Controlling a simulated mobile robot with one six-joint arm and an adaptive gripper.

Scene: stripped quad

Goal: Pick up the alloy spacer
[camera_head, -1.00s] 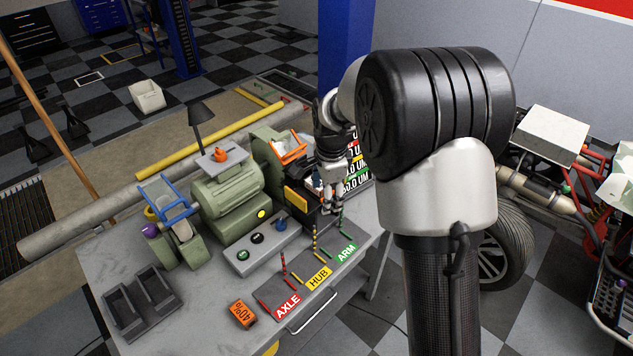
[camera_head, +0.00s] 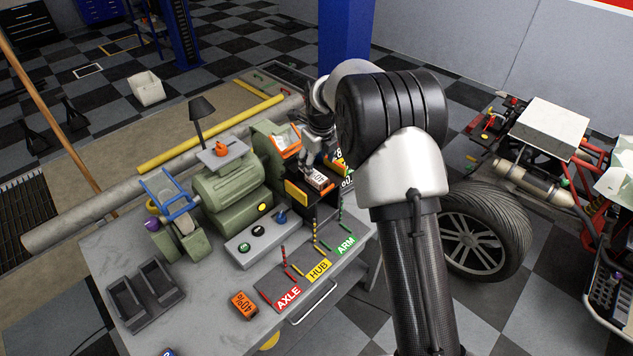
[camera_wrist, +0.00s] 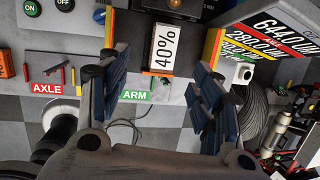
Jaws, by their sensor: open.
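My gripper (camera_wrist: 160,76) is open, its two blue-padded fingers wide apart and nothing between the pads. In the head view my gripper (camera_head: 316,158) hangs over the black holder at the back right of the bench. A block with a white 40% label and orange edges (camera_wrist: 163,48) shows between and beyond the fingers in the wrist view. I cannot clearly pick out the alloy spacer. A small silvery block with a dark round hole (camera_wrist: 243,73) lies to the right, beside the number panel, but I cannot tell whether it is the spacer.
The grey bench (camera_head: 205,325) carries a green machine (camera_head: 228,185), a button box (camera_head: 257,240), a dark tray (camera_head: 145,295) and an orange 40% block (camera_head: 243,305). Upright rods stand by the AXLE, HUB and ARM labels (camera_head: 318,270). A wheeled vehicle (camera_head: 485,230) stands right.

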